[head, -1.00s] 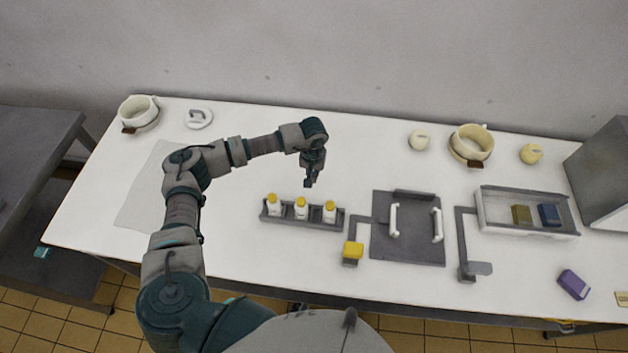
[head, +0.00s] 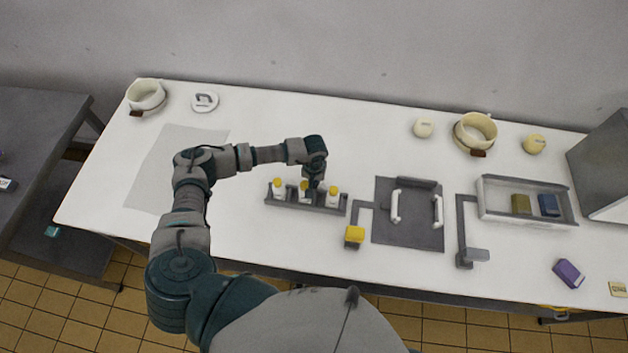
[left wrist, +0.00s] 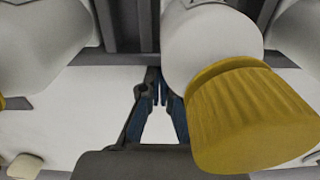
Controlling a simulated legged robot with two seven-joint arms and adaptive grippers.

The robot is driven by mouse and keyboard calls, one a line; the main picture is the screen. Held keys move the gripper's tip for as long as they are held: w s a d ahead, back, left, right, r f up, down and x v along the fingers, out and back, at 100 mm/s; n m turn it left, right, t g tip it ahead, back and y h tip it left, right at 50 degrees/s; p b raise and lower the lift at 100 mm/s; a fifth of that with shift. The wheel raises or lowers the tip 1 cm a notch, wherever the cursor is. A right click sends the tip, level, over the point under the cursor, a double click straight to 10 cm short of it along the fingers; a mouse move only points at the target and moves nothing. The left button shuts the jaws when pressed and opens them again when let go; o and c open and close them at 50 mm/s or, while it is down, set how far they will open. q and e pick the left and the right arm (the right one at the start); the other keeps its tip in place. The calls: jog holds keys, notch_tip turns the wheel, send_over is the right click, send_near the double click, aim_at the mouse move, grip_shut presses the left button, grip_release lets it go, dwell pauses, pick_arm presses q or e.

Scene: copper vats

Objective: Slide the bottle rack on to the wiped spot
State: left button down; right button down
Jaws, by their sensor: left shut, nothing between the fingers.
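The bottle rack (head: 328,209) is a dark grey tray on the white table, holding three white bottles with yellow caps in a row. In the head view my left gripper (head: 314,192) points down at the rack, between the middle bottle (head: 304,194) and the right bottle (head: 333,197). In the left wrist view its fingers (left wrist: 160,90) are close together and empty, beside a yellow-capped bottle (left wrist: 212,50). I cannot tell whether the fingertips touch the rack. A faintly greyer patch (head: 170,165) lies on the table to the left, partly behind my arm. My right gripper is not in view.
Right of the rack are a yellow block (head: 354,236) on a grey bracket and a dark panel (head: 408,232) with white handles. A clear-sided tray (head: 490,211) stands farther right. The table between the patch and the rack is clear apart from my arm above it.

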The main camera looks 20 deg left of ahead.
pick_arm(q)
jog(key=s, duration=0.3)
jog(key=shift+s+d+p, duration=0.15)
jog(key=shift+p, duration=0.25)
jog(key=shift+s, duration=0.25)
jog(key=shift+w+d+r, duration=0.1)
jog(key=shift+r, duration=0.2)
notch_tip(320, 180, up, 11)
